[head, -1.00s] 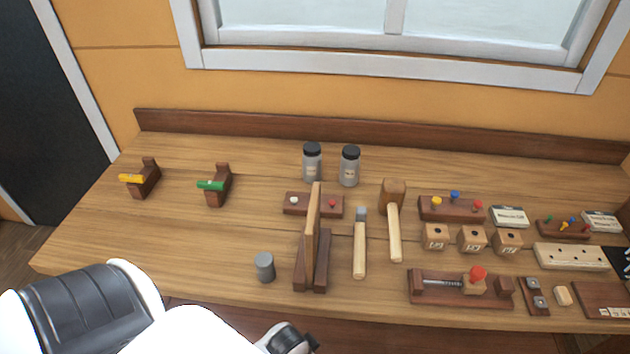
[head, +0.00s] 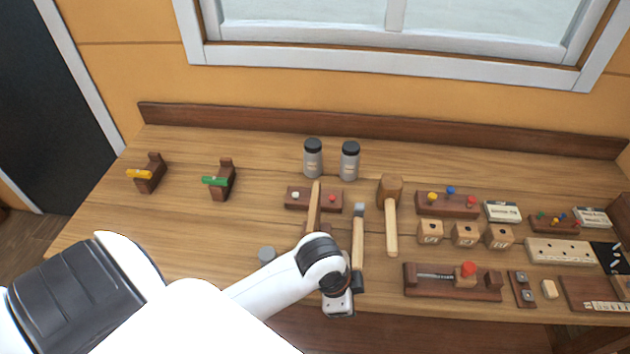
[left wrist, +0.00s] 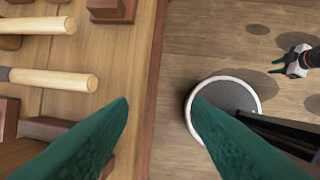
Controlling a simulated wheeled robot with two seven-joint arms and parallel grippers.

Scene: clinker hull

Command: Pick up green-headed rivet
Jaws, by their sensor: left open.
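The green-headed rivet (head: 541,216) stands in a small dark wooden rack (head: 570,228) at the right of the bench in the head view, beside yellow, blue and red heads. My left gripper (head: 339,302) is over the bench's front edge, well to the left of the rivet and nearer me. In the left wrist view its two green fingers (left wrist: 160,105) are apart with nothing between them; the rivet does not show there. A small gripper with green fingertips, seemingly my right one (left wrist: 280,66), is over the floor in the left wrist view, too small to judge its opening.
A larger rack (head: 447,204) with coloured pegs, numbered blocks (head: 465,235), a clamp-like jig (head: 452,282) and a pale holed block (head: 560,251) crowd the right side. Mallet (head: 391,225) and hammer (head: 358,240) lie mid-bench.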

